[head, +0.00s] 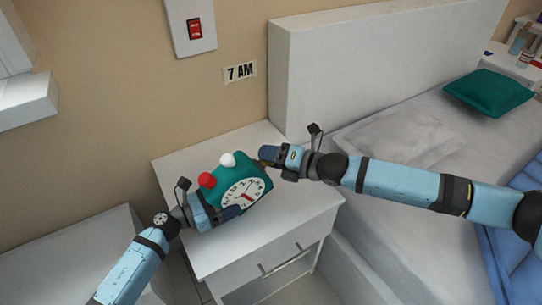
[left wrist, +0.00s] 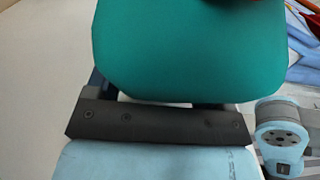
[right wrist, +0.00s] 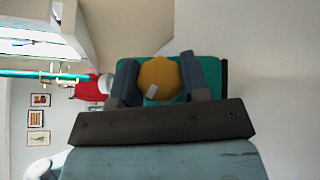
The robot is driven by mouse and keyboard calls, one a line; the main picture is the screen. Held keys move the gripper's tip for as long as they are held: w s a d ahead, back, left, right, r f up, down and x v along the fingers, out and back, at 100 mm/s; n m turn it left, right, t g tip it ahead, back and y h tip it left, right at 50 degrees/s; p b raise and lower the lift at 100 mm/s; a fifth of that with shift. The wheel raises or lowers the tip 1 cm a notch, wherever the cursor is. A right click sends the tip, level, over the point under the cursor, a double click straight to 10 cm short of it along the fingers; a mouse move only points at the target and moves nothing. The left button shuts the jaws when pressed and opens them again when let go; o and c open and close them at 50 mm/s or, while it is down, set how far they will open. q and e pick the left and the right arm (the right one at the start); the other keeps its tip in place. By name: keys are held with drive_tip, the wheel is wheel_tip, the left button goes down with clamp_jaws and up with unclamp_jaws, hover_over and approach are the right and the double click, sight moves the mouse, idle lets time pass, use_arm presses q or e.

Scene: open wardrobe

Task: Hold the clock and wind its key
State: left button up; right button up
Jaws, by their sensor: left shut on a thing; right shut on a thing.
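The teal clock (head: 258,174) is over the white nightstand, its white dial with a red mark facing the front and a red and a white knob on top. Its teal body fills the top of the left wrist view (left wrist: 190,50). My left gripper (head: 228,212) is shut on the clock at its lower left side. My right gripper (head: 268,157) is at the clock's right side. In the right wrist view its two fingers are shut on the yellow key (right wrist: 160,78), with the teal clock body behind it. The key is mostly hidden in the head view.
The white nightstand (head: 310,207) has free top around the clock. A bed with a white headboard (head: 330,70) and a teal pillow (head: 488,92) stands to the right. A red switch (head: 195,29) and a "7 AM" sign (head: 240,72) are on the wall.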

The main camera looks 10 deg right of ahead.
drive_tip(key=m+h, duration=0.3)
drive_tip(key=shift+a+r+m+h, duration=0.1)
drive_tip(key=shift+m+h, duration=0.2)
drive_tip(key=shift+m, duration=0.1)
drive_tip(key=m+g+h, duration=0.2)
drive_tip(key=m+h, duration=0.1)
drive_tip(key=m+g+h, duration=0.2)
drive_tip(key=m+g, duration=0.1)
drive_tip(key=shift+f+h, duration=0.2)
drive_tip(key=shift+h, duration=0.2)
drive_tip(key=m+g+h, duration=0.2)
drive_tip(key=g, duration=0.1)
drive_tip(key=shift+s, duration=0.15)
drive_tip(key=m+g+h, duration=0.1)
drive_tip(key=m+g, duration=0.2)
drive_tip(key=shift+g, duration=0.4)
drive_tip(key=m+g, duration=0.2)
drive_tip(key=g, duration=0.1)
drive_tip(key=shift+g, duration=0.3)
drive_tip(key=m+g, duration=0.3)
drive_tip(key=shift+s+m+g+y, duration=0.15)
drive_tip(key=shift+m+g+y, duration=0.75)
drive_tip(key=shift+m+g, duration=0.85)
